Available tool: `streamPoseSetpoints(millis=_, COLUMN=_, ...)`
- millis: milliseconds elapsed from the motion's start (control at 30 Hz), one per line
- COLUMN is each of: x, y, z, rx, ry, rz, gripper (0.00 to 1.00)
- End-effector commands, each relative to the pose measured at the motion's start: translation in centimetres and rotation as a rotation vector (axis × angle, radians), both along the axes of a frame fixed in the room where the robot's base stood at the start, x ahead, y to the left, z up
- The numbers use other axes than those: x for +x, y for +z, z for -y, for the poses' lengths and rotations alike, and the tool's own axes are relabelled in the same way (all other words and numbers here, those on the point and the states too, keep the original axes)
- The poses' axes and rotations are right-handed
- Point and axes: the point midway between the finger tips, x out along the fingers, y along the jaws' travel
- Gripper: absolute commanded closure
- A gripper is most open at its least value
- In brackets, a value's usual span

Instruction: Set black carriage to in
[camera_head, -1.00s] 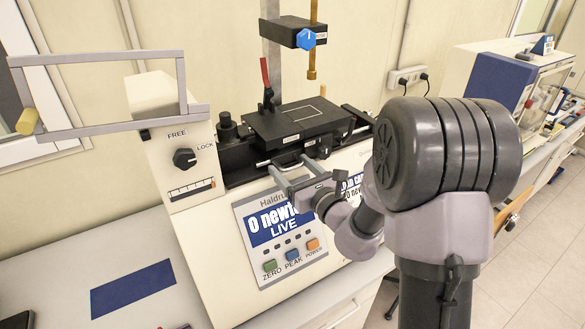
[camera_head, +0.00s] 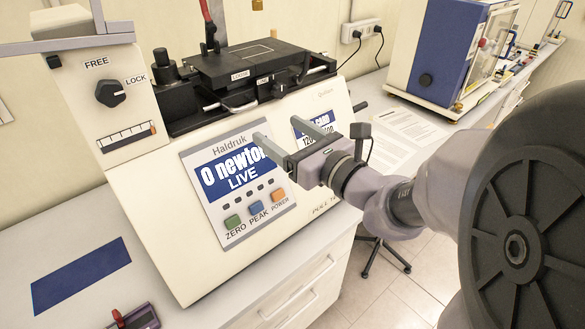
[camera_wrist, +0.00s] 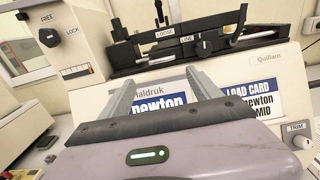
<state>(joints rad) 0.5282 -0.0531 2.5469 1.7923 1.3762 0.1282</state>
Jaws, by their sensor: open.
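The black carriage (camera_head: 240,62) is a flat-topped dark block on a black rail on top of the cream Haldruk tester (camera_head: 150,195). In the wrist view the carriage (camera_wrist: 185,22) lies above and beyond my fingers. My gripper (camera_head: 276,128) is open and empty, in front of the tester's sloping panel, below and to the right of the carriage and apart from it. In the wrist view my gripper (camera_wrist: 160,77) has its two fingers spread across the newton display.
A FREE/LOCK knob (camera_head: 110,94) is on the tester's left block. ZERO, PEAK and POWER buttons sit below the display (camera_head: 238,172). A blue mat (camera_head: 80,275) lies on the bench at left. A blue and white machine (camera_head: 432,58) stands at back right.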

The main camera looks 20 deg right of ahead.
Motion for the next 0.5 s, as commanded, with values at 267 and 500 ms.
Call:
streamPoseSetpoints(millis=267, x=-3.5, y=-0.2, z=1.2, rx=-0.005, ry=-0.009, rz=-0.002, gripper=0.27)
streamPoseSetpoints(millis=500, x=-3.9, y=0.0, z=1.2, rx=-0.003, ry=-0.006, rz=-0.004, gripper=0.27)
